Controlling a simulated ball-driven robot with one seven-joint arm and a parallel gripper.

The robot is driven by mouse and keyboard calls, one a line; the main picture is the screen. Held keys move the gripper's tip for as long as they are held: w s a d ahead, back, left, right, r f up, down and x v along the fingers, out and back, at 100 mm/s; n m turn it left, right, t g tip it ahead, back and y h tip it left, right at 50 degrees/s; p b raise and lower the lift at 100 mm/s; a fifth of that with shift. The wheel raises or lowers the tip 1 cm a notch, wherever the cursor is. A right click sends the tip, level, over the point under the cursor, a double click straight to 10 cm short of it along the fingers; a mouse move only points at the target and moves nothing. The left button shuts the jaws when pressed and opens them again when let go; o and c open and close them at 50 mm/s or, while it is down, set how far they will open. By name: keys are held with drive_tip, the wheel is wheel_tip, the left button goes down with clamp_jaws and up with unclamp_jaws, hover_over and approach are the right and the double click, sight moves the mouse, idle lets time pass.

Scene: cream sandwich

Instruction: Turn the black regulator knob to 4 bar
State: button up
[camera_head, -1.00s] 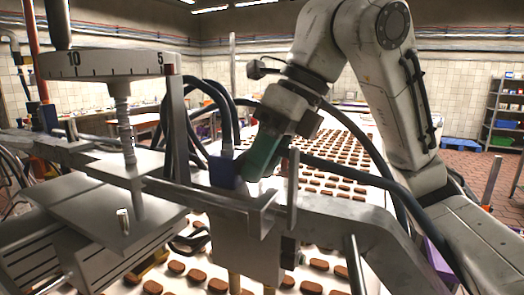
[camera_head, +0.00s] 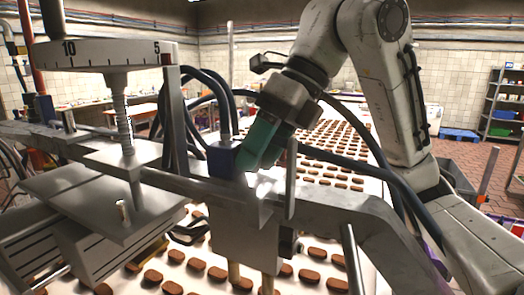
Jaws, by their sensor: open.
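My gripper (camera_head: 258,150) has teal fingers pointing down and left, beside a blue block (camera_head: 222,158) with dark hoses on top. Two teal parts show with a slight gap between them, and nothing is seen held. I cannot make out the black regulator knob or any bar scale; it may be hidden by the gripper or the metal bracket (camera_head: 291,185). A white dial (camera_head: 105,55) marked 10 and 5 stands at the upper left on a threaded rod, with a dark upright handle (camera_head: 51,18) on it.
A metal frame (camera_head: 350,210) crosses the front, close under my arm. Dark hoses loop around the gripper. A white conveyor (camera_head: 325,190) carries many brown biscuits behind and below. Flat metal plates (camera_head: 100,205) lie at the left. A shelf rack (camera_head: 500,105) stands far right.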

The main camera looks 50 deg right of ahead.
drive_tip(key=shift+r, duration=0.1)
drive_tip(key=v, duration=1)
drive_tip(key=shift+d+r+b, duration=0.2)
drive_tip(key=shift+b, duration=0.2)
drive_tip(key=shift+s, duration=0.1)
